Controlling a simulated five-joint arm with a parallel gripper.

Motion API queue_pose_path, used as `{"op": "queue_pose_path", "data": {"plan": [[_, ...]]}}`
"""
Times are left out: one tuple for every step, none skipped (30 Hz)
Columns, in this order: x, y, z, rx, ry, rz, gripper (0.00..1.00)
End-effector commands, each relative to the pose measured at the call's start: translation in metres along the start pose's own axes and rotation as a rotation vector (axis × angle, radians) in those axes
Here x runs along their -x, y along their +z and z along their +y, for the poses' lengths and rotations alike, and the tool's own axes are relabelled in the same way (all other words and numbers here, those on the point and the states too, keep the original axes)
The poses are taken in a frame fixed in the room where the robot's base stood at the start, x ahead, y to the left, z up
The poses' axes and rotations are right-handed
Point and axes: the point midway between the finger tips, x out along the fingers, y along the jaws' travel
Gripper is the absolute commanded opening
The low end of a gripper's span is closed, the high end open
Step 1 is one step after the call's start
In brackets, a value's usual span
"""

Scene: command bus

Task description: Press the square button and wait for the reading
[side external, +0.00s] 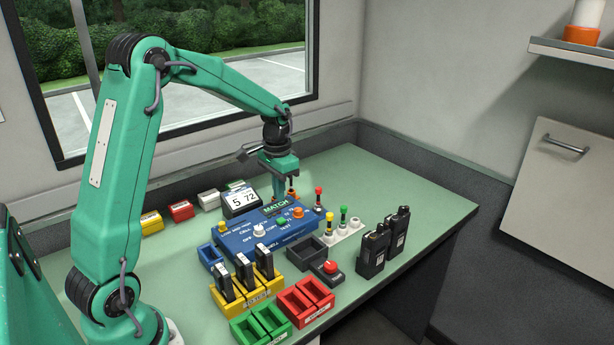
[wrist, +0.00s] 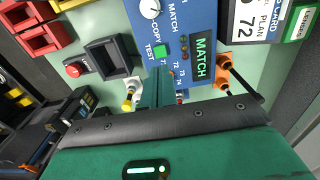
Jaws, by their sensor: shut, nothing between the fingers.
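The blue box (side external: 247,236) lies on the green bench with a white knob (side external: 259,230) and a lit display reading MATCH (side external: 276,207). The display also shows in the wrist view (wrist: 203,57). The green square button (wrist: 162,50) is beside the TEST label in the wrist view. It looks green in the side view too (side external: 282,221). My gripper (side external: 277,196) points down over the far part of the box, its fingers together and empty. In the wrist view my fingertips (wrist: 160,70) appear just short of the button; I cannot tell their height above the panel.
Yellow (side external: 246,292), red (side external: 303,301) and green (side external: 261,325) trays sit in front. A red round button (side external: 330,268) and black radios (side external: 374,250) are to the right. The right bench end is clear.

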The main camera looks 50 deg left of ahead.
Motion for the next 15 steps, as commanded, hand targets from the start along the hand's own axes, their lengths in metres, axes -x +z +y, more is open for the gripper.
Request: {"op": "queue_pose_path", "data": {"plan": [[-0.008, 0.0, 0.0, 0.0, 0.001, -0.003, 0.0], [-0.013, 0.0, 0.0, 0.0, 0.001, -0.003, 0.0], [-0.019, 0.0, 0.0, 0.0, 0.001, -0.003, 0.0], [-0.024, 0.001, 0.0, 0.0, 0.001, -0.004, 0.0], [-0.028, 0.001, 0.0, 0.0, 0.001, -0.002, 0.0], [-0.034, 0.0, 0.0, 0.0, 0.001, -0.003, 0.0], [-0.038, 0.0, 0.0, 0.0, 0.001, -0.003, 0.0], [-0.041, 0.0, 0.0, 0.0, 0.001, -0.002, 0.0], [-0.045, 0.0, 0.0, 0.0, 0.001, -0.002, 0.0], [-0.049, 0.0, 0.0, 0.0, 0.0, -0.001, 0.0], [-0.052, 0.0, 0.0, 0.0, 0.0, -0.001, 0.0], [-0.055, 0.0, 0.0, 0.0, 0.001, -0.002, 0.0], [-0.057, 0.0, 0.0, 0.0, 0.001, -0.002, 0.0], [-0.059, 0.0, 0.0, 0.0, 0.0, -0.001, 0.0], [-0.061, 0.0, 0.0, 0.0, 0.0, 0.0, 0.0]]}}
